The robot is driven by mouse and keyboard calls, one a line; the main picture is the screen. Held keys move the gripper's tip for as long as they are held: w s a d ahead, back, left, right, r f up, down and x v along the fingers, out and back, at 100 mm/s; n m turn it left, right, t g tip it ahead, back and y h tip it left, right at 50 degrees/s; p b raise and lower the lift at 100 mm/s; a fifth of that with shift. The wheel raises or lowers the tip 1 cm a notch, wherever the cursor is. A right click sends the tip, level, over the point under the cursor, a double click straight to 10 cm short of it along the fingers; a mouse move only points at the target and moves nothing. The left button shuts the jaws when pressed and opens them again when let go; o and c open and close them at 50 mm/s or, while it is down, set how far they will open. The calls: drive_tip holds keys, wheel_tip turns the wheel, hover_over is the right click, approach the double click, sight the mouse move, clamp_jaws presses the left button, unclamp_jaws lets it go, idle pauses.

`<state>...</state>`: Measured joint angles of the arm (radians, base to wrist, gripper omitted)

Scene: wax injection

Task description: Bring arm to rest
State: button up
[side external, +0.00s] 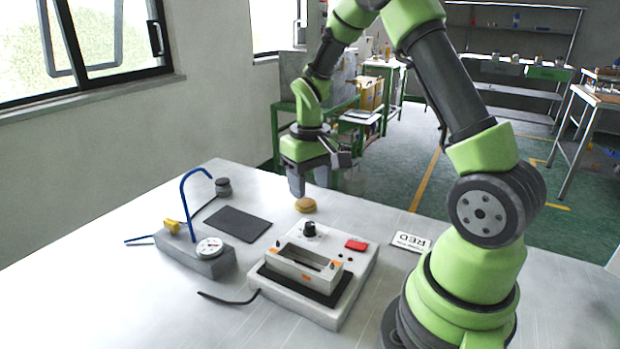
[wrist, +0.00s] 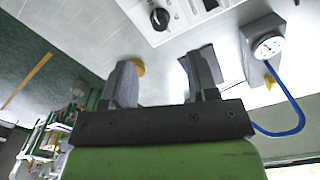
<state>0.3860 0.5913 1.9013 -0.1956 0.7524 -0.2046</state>
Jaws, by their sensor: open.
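My gripper (side external: 297,187) hangs over the far edge of the white table (side external: 130,290), fingers pointing down, above and just behind a small round tan object (side external: 306,205). In the wrist view my gripper (wrist: 162,82) has its two fingers spread apart with nothing between them. The tan object (wrist: 139,67) shows there partly behind the left finger. The arm is bent, reaching out from its base at the right of the table.
A white machine (side external: 365,265) with a knob, red button and metal mould frame stands mid-table. Left of it are a dark mat (side external: 238,223) and a grey block with gauge (side external: 210,250) and upright blue hose (side external: 184,195).

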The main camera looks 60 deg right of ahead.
drive_tip(key=shift+r, duration=0.4)
drive_tip(key=s+a+r+t, duration=0.3)
drive_tip(key=a+r, duration=0.4)
drive_tip(key=r, duration=0.4)
drive_tip(key=s+a+r+t+y, duration=0.2)
drive_tip(key=s+a+r+t, duration=0.2)
drive_tip(key=s+a, duration=0.3)
drive_tip(key=s+r, duration=0.1)
drive_tip(key=s, duration=0.3)
drive_tip(key=shift+r, duration=0.25)
drive_tip(key=shift+a, duration=0.1)
